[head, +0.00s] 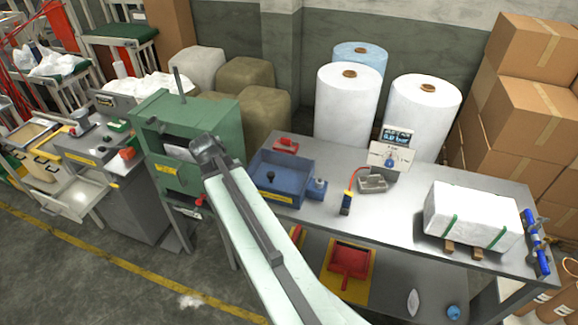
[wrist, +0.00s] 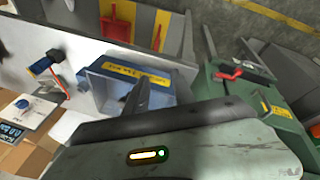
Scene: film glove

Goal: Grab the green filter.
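I cannot make out a thing that is clearly the green filter in either view. A small green item (head: 118,125) sits on the grey machine at the left in the head view, too small to identify. My gripper (head: 205,148) is at the end of my pale arm, in front of the green machine (head: 158,135) and left of the blue tray (head: 255,190). In the wrist view a dark part of my gripper (wrist: 138,96) overlaps the blue tray (wrist: 98,88). Its fingers are not clear enough to show whether they are open or shut.
The metal table (head: 405,215) bears a wrapped white block (head: 470,218), a small display stand (head: 391,150) and a blue-yellow tool (head: 347,202). White rolls (head: 345,105) and cardboard boxes (head: 525,120) stand behind.

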